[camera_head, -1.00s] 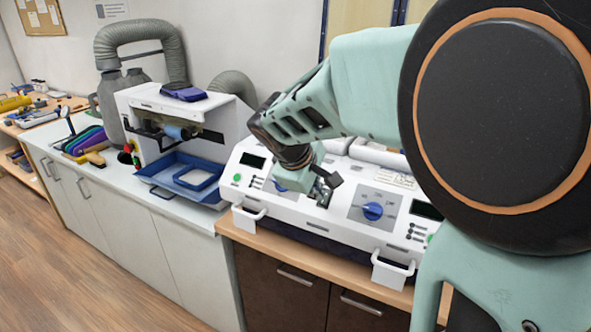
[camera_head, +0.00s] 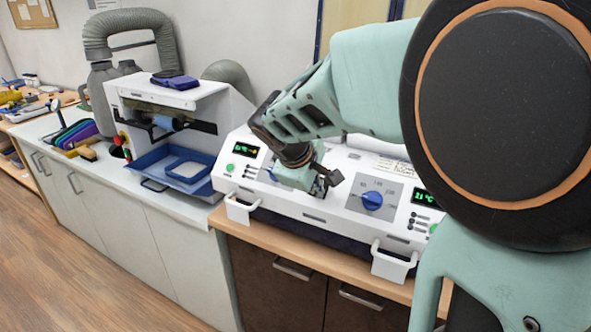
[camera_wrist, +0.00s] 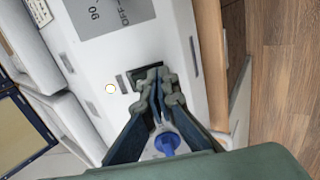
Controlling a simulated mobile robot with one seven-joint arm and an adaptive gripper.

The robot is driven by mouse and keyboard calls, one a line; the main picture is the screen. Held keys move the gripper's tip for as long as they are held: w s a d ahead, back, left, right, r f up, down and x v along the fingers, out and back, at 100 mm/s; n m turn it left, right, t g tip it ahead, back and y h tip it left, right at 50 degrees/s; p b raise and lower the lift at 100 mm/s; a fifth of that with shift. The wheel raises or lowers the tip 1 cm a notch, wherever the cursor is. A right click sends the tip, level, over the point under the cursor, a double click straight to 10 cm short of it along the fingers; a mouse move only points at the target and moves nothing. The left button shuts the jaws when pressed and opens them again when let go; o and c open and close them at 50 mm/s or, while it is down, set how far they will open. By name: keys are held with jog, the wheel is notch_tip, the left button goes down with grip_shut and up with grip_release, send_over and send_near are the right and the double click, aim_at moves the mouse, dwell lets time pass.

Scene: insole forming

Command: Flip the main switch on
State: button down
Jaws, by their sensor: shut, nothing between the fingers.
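The white forming machine (camera_head: 300,207) stands on the wood-edged counter, with two displays lit green, the left one (camera_head: 245,149) and the right one (camera_head: 424,198). My gripper (camera_head: 328,184) is shut and empty, over the middle of the front panel between the two dials. In the wrist view its closed fingertips (camera_wrist: 157,82) are at a dark rectangular switch recess (camera_wrist: 137,74), mostly covering it. Whether they touch the switch, and its rocker position, cannot be told.
A blue dial (camera_head: 372,200) sits right of my gripper; another blue dial (camera_wrist: 166,143) shows between my finger linkages. White handles (camera_head: 243,207) (camera_head: 392,262) stick out in front. A white machine with blue trays (camera_head: 187,171) stands to the left.

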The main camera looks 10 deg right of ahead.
jog(key=shift+r, duration=0.2)
jog(key=shift+r+p, duration=0.65)
jog(key=shift+p, duration=0.05)
